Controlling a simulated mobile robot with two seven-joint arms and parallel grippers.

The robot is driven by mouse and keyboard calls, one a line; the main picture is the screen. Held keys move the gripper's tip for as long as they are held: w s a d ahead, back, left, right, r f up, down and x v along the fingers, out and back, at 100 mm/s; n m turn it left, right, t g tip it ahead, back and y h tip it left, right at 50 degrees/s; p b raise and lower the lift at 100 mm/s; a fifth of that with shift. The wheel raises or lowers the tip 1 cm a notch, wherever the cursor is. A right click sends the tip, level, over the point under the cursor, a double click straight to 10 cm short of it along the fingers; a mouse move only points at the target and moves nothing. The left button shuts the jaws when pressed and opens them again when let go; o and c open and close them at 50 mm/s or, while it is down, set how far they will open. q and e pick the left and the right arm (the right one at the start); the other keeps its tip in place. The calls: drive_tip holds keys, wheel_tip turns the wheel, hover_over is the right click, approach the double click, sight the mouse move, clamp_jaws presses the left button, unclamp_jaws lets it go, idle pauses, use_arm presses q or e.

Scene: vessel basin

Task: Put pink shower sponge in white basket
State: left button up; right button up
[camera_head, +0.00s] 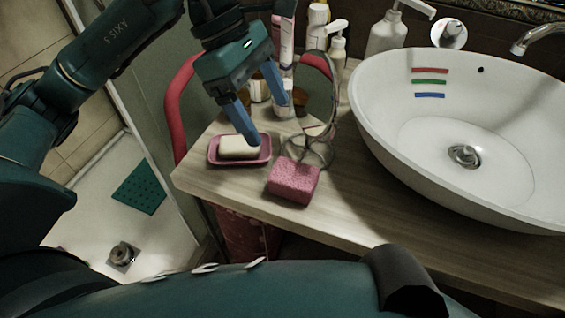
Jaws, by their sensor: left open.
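The pink sponge (293,182), a block with a rough surface, lies on the wooden counter (345,200) near its front edge. My left gripper (268,128) reaches down from above with its blue fingers apart and nothing between them. It is above and behind the sponge, apart from it, with one fingertip close to the bar of soap. I see no white basket in this view. My right gripper is not in view.
A pink dish (214,157) with a pale soap bar (239,147) sits left of the sponge. A round mirror (317,95) stands behind it. Bottles crowd the back, including a white pump bottle (386,36). A white vessel basin (395,150) fills the right.

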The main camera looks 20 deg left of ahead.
use_arm(q)
drive_tip(key=a, duration=0.1)
hover_over(289, 171)
drive_tip(key=a, duration=0.3)
drive_tip(key=shift+y, duration=0.4)
drive_tip(key=f, duration=0.6)
drive_tip(key=shift+w+d+f, duration=0.2)
drive_tip(key=shift+w+f, duration=0.1)
drive_tip(key=shift+f, duration=0.05)
drive_tip(key=shift+p+x, duration=0.4)
drive_tip(key=shift+x, duration=2.35)
drive_tip(key=shift+s, duration=0.1)
drive_tip(key=c, duration=1.1)
drive_tip(key=shift+r, duration=0.1)
